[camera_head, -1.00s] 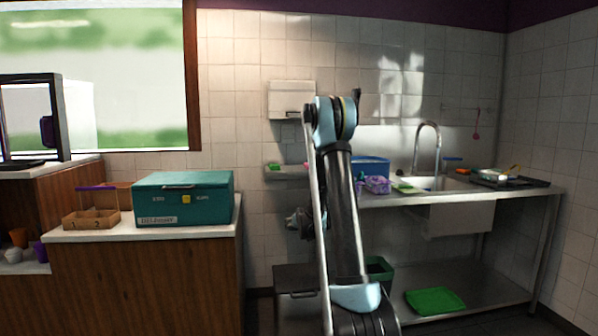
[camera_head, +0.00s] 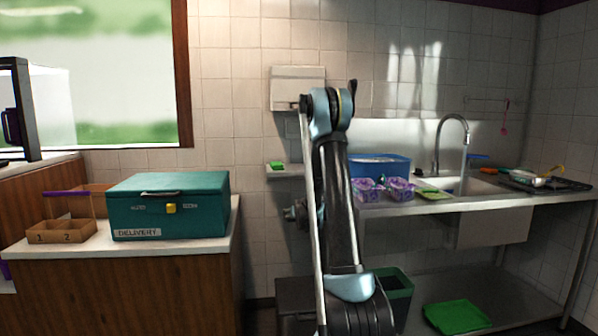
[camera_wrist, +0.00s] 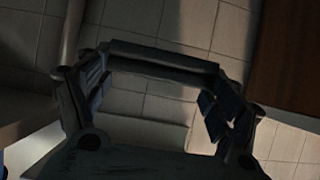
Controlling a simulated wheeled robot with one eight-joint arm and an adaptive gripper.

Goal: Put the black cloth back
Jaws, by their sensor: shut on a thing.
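My gripper (camera_wrist: 160,68) spans the wrist view, its two fingers apart on either side of a dark flat strip. This strip looks like the black cloth (camera_wrist: 162,54), held between the fingertips; the picture is too dark to show its folds. In the head view my gripper (camera_head: 291,213) shows only in part, low in front of the tiled wall, left of my arm. My arm hides most of it, and I cannot make out the cloth there.
A teal delivery box (camera_head: 170,207) and a cardboard carrier (camera_head: 62,231) stand on the left counter (camera_head: 190,250). A small wall shelf (camera_head: 283,173) holds a green sponge (camera_head: 277,166). Right are the steel sink counter (camera_head: 440,206), a blue tub (camera_head: 380,165) and a dark green bin (camera_head: 398,290).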

